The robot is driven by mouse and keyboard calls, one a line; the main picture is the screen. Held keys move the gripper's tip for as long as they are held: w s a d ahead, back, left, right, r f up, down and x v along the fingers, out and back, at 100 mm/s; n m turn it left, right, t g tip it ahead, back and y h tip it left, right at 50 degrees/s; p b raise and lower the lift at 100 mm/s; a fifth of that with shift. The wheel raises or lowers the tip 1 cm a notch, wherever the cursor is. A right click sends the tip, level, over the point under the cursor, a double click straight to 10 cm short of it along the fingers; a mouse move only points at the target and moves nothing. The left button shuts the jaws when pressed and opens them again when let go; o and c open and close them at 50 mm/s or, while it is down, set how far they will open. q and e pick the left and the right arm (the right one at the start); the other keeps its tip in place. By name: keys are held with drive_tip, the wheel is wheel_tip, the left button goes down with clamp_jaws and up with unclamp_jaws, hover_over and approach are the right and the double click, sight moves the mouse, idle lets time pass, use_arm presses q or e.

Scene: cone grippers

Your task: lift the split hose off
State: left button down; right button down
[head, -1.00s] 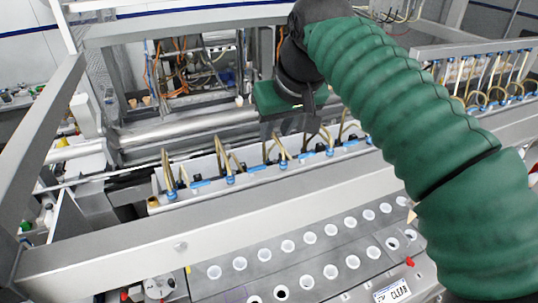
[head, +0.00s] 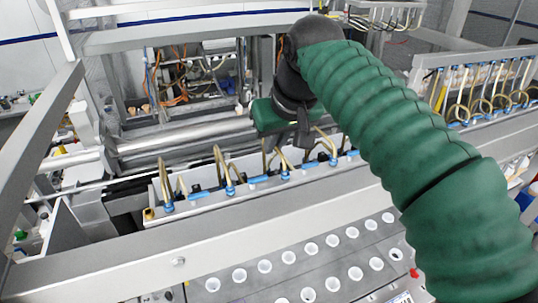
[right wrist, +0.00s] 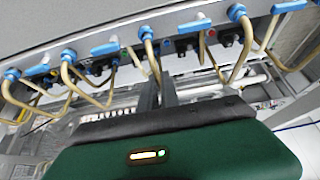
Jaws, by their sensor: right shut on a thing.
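Several tan bent hoses with blue fittings stand along the metal rail; one hose (head: 222,166) shows left of my right gripper (head: 303,138) in the head view. The right gripper, on the green-sleeved arm, reaches down over the row. In the right wrist view its two dark fingers (right wrist: 158,82) are shut close together on a tan hose (right wrist: 150,54) below a blue fitting. The fingers hide part of this hose. I cannot make out a split on any hose. My left gripper is not in view.
A wide metal beam (head: 200,225) runs in front of the hose row. A grey panel (head: 250,270) with white-rimmed holes lies nearer. Neighbouring hoses (right wrist: 85,85) stand close on both sides of the fingers. More hoses (head: 485,95) hang at the right.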

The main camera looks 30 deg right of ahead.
drive_tip(key=shift+d+r, duration=0.15)
drive_tip(key=shift+r+p, duration=0.45)
drive_tip(key=shift+p, duration=0.15)
drive_tip(key=shift+w+r+p, duration=0.15)
drive_tip(key=shift+r+p, duration=1.65)
drive_tip(key=shift+r, duration=0.1)
